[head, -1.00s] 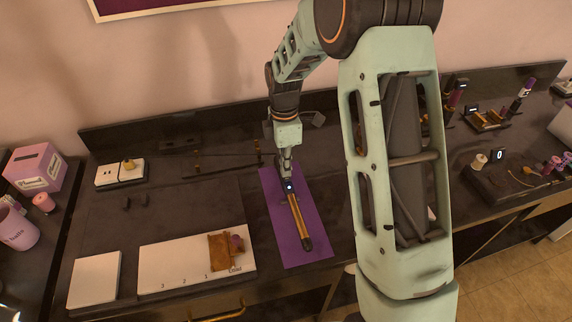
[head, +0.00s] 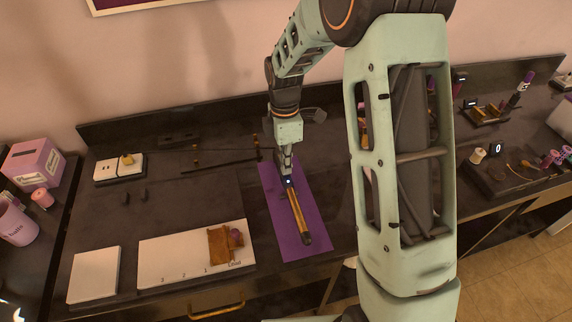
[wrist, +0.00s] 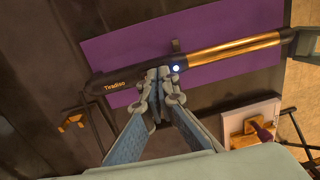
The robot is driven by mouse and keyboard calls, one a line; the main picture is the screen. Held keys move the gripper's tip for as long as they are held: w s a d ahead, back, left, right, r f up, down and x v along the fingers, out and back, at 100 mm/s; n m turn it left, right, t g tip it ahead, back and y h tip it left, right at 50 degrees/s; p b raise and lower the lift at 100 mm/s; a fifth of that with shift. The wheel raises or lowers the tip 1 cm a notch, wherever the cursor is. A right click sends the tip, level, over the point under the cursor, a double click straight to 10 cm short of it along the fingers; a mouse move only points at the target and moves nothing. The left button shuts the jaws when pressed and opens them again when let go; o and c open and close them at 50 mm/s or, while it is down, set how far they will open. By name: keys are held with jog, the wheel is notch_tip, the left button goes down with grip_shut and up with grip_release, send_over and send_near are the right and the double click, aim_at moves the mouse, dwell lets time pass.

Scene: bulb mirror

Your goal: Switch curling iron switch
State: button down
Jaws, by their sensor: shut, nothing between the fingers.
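The curling iron (head: 297,214) lies on a purple mat (head: 314,203), with a gold barrel and a dark handle. In the wrist view, the curling iron (wrist: 235,52) runs across the top, its handle to the left with lettering on it. A small round lit switch (wrist: 176,69) sits on the handle near the barrel. My gripper (wrist: 160,76) is shut and empty, its fingertips at the handle just left of the switch. Whether they touch it I cannot tell. In the head view, my gripper (head: 286,168) is above the handle end and hides part of it.
A white board (head: 180,262) with a brown block on it lies left of the mat. A white socket panel (head: 118,168) is at the back left. A stand with spools (head: 495,172) is at the right.

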notch_tip(320, 180, up, 12)
jog(key=shift+w+f, duration=0.15)
jog(key=shift+w, duration=0.2)
dwell(0.4)
